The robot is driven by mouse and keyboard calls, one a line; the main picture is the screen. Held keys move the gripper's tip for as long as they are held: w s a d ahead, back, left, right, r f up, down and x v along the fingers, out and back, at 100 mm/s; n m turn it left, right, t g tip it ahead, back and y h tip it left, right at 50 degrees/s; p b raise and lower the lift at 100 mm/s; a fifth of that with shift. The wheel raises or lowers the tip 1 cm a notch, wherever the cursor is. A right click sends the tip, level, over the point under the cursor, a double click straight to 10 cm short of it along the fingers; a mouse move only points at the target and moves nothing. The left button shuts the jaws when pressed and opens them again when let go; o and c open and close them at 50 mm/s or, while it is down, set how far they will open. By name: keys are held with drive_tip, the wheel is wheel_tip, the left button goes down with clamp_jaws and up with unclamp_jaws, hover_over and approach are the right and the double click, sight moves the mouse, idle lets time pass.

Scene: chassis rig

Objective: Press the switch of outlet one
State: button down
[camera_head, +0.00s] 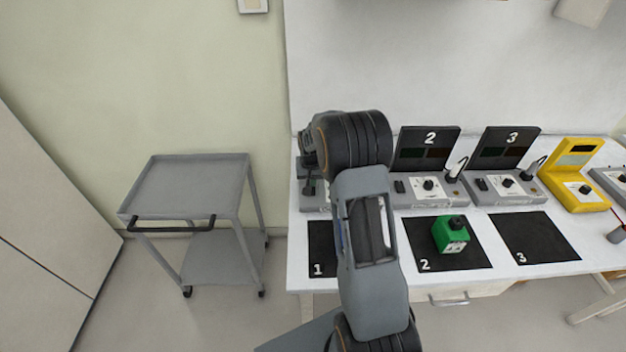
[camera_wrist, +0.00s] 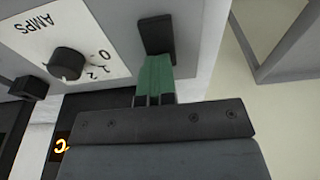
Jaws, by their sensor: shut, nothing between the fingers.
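Outlet one's grey unit (camera_head: 312,203) stands on the bench behind mat 1, mostly hidden by my arm in the head view. In the wrist view, its black switch (camera_wrist: 155,35) sits on the grey housing beside a white AMPS dial plate (camera_wrist: 25,35) with a black knob (camera_wrist: 67,63). My gripper (camera_wrist: 157,62) is shut and empty, with green fingers side by side. The fingertips overlap the switch's near edge in the picture; whether they touch it I cannot tell. In the head view my gripper (camera_head: 309,186) shows small and dark over the unit's left part.
Units 2 (camera_head: 430,140) and 3 (camera_head: 505,140) stand to the right, then a yellow device (camera_head: 572,195). A green block device (camera_head: 452,235) sits on mat 2 (camera_head: 480,258); mat 3 (camera_head: 540,240) is empty. A lit orange display (camera_wrist: 60,147) shows. A grey cart (camera_head: 195,185) stands left.

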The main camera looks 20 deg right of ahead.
drive_tip(key=shift+s+a+f, duration=0.15)
drive_tip(key=shift+s+a, duration=0.05)
drive_tip(key=shift+s, duration=0.2)
drive_tip(key=shift+s+a+f, duration=0.15)
drive_tip(key=shift+s, duration=0.2)
drive_tip(key=shift+r, duration=0.1)
wheel_tip(320, 180, up, 4)
drive_tip(key=p, duration=0.2)
drive_tip(key=shift+s+r+p, duration=0.15)
drive_tip(key=shift+r+p, duration=0.1)
drive_tip(key=shift+p, duration=0.1)
drive_tip(key=s+a+r+b, duration=0.1)
drive_tip(key=s+r+b, duration=0.1)
drive_tip(key=r, duration=0.7)
drive_tip(key=shift+s+a, duration=0.25)
drive_tip(key=shift+s, duration=0.35)
